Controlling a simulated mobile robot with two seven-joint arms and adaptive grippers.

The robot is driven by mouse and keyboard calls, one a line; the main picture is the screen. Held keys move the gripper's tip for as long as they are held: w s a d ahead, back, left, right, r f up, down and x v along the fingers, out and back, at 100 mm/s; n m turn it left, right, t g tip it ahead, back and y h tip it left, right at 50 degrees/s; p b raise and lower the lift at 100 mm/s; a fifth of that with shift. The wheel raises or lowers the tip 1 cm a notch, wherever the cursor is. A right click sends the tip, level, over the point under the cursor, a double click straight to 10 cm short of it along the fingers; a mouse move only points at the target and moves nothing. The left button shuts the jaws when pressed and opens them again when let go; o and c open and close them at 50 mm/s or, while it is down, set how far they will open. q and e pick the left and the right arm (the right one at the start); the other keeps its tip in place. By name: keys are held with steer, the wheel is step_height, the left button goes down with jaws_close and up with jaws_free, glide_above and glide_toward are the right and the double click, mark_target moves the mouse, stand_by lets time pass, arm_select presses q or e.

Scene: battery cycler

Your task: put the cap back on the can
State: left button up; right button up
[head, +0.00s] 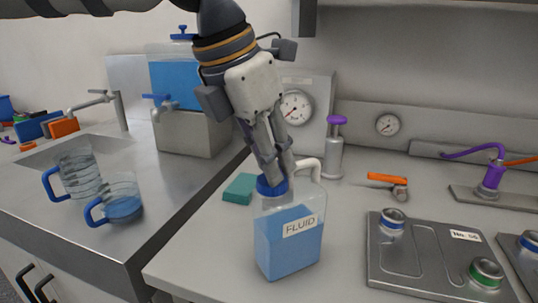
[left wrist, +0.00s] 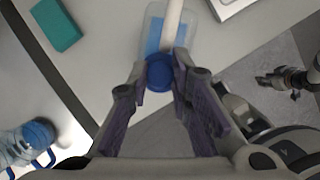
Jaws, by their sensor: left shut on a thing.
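The can (head: 290,245) is a clear jug of blue liquid labelled FLUID with a white handle, upright near the bench's front edge. The blue cap (head: 271,187) is at the top of the can's neck, on its left side. My left gripper (head: 274,168) comes down from above and is shut on the cap. In the left wrist view the cap (left wrist: 159,73) lies between the fingertips, with the can (left wrist: 152,38) beyond it. I cannot tell whether the cap is seated or just above the neck. A dark gripper-like part, apparently my right gripper (left wrist: 275,80), shows small at the right.
A teal block (head: 240,188) lies left of the can. Two jugs with blue handles (head: 122,207) stand on the left counter by the sink. A grey tray (head: 400,270) marked No. 56 is to the right. An orange-handled valve (head: 388,180) lies behind it.

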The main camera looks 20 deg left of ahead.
stand_by(0.3)
arm_select(q)
steer(key=o, duration=1.5)
steer(key=shift+r, duration=3.45)
jaws_close()
steer(key=shift+f, duration=2.7)
